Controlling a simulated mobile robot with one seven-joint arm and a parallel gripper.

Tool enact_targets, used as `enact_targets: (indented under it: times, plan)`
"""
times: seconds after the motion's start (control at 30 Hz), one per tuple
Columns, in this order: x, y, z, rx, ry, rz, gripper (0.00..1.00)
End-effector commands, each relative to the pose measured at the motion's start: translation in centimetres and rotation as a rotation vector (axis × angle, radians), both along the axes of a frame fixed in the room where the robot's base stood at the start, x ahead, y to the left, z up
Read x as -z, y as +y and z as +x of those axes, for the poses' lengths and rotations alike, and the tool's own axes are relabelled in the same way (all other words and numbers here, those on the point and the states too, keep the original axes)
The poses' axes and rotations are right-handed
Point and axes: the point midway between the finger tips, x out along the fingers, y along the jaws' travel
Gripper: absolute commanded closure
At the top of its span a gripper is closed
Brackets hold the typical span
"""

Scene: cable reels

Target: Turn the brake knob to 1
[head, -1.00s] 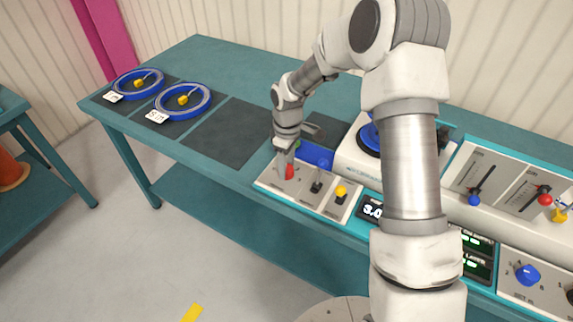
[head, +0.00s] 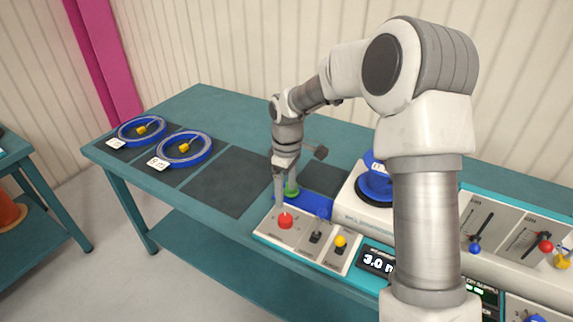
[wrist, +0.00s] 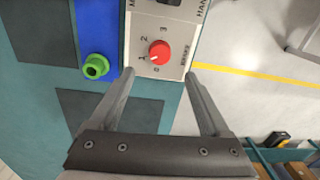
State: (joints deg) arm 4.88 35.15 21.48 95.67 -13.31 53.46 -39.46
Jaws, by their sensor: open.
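The red brake knob (head: 285,221) stands on the grey panel (head: 300,247) at the front of the bench. My gripper (head: 282,204) is just above and behind the knob in the head view. In the wrist view its two fingers (wrist: 160,74) are spread and empty, with the knob beyond their tips. The knob appears clear of both fingers.
A green knob (wrist: 96,67) on a blue part sits beside the panel. A black-handled switch (head: 316,237) and a yellow-handled one (head: 340,241) are right of the knob. Two blue cable reels (head: 184,149) (head: 141,132) lie far left.

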Motion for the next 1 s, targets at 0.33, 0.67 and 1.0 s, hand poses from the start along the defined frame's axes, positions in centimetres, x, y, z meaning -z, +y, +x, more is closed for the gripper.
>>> enact_targets:
  times: [0.33,0.67,1.0]
  plan:
    - [-6.8,-0.2,0.3,0.0,-0.003,-0.001,0.2]
    - [-7.9,-0.2,0.3,-0.001,0.0,0.0,0.2]
    - [-8.0,-0.2,0.2,0.003,-0.003,-0.002,0.2]
